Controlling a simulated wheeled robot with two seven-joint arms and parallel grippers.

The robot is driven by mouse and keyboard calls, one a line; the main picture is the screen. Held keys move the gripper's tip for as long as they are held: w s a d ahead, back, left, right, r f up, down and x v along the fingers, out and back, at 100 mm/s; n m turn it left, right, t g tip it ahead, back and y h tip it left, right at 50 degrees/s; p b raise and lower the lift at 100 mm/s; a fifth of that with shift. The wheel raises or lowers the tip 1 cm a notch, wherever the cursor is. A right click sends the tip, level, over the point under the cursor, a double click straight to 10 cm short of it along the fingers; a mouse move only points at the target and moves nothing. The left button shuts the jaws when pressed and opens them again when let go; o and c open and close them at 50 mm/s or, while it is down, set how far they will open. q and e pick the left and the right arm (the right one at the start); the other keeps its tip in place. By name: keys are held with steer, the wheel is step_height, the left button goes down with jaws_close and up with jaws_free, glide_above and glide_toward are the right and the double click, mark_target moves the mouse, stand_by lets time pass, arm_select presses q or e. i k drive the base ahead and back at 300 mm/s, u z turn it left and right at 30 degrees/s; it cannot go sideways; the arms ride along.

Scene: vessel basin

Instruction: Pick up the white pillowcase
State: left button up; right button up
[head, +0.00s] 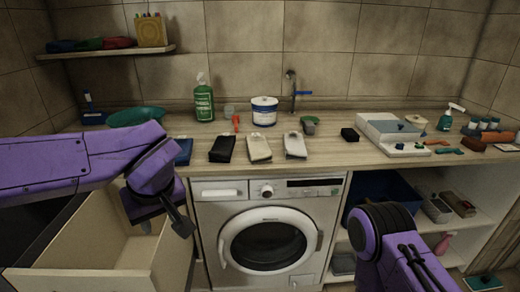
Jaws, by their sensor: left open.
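Two pale folded cloths lie side by side on the wooden counter (340,160), above the washing machine. One is cream-white (258,148); the other is light grey-white (295,146). I cannot tell for sure which is the white pillowcase. A black folded cloth (222,149) lies left of them, and a dark blue one (183,151) lies further left, partly behind my left arm. My left gripper (181,222) is open and empty, below the counter edge, in front of the machine's left side and apart from the cloths. My right arm shows at lower right; its gripper is out of view.
An open drawer (60,281) stands out below my left arm. The washing machine (268,240) is under the counter. A green bottle (204,103), a white tub (264,111) and a tap (293,90) stand behind the cloths. A white box (385,130) and several small items crowd the right.

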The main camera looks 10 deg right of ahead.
mark_target(294, 144)
steer(key=u, duration=0.05)
steer(key=i, duration=0.9)
steer(key=z, duration=0.9)
steer(key=i, duration=0.65)
steer(key=z, duration=0.5)
